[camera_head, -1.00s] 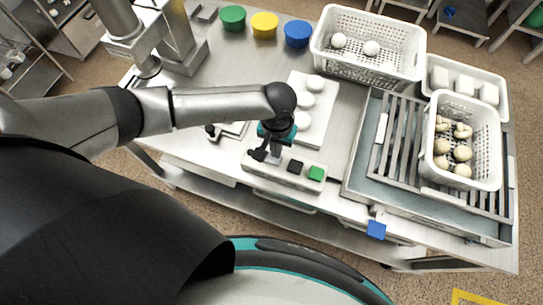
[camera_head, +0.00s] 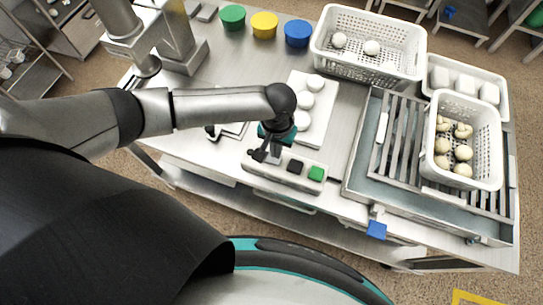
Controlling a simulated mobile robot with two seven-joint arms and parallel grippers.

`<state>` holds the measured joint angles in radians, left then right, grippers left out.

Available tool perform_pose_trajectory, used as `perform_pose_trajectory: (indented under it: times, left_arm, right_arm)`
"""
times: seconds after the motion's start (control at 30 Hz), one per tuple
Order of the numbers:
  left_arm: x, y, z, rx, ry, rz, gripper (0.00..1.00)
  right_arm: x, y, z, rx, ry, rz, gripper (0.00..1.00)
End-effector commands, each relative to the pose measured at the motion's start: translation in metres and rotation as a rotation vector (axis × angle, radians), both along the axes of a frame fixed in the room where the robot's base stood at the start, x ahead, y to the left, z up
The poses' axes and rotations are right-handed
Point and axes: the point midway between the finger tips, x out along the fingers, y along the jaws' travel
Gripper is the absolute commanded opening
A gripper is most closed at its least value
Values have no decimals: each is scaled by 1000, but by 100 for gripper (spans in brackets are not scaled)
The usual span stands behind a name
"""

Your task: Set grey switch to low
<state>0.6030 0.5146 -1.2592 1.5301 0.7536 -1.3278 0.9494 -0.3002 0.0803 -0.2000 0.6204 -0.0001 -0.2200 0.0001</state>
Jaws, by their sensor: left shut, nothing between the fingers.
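A pale control box (camera_head: 283,178) lies near the front edge of the steel table. My right gripper is not in view.
A white tray (camera_head: 322,122) with round white pieces lies just behind the box. A slatted rack (camera_head: 383,160) and a perforated basket of pale lumps (camera_head: 487,124) stand right. Another basket (camera_head: 335,64) and green, yellow and blue lids are at the back.

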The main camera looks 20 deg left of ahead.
Motion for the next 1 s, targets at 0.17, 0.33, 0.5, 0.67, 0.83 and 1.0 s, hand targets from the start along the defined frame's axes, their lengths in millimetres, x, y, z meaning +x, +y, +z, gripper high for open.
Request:
perform_pose_trajectory:
  times: [0.17, 0.33, 0.5, 0.67, 0.83, 1.0]
  left_arm:
    - [0, 0, -3, 0, 0, 0, 0]
    - [0, 0, -6, 0, 1, 0, 0]
    - [0, 0, -8, 0, 1, 0, 0]
    - [0, 0, -11, 0, 1, 0, 0]
    - [0, 0, -13, -1, 0, 0, 0]
    - [0, 0, -16, -1, 0, 0, 0]
  right_arm:
    - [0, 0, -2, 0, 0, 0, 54]
    - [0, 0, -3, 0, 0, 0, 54]
    - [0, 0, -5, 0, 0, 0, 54]
    - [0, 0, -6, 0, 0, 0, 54]
    - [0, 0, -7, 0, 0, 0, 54]
    - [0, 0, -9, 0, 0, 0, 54]
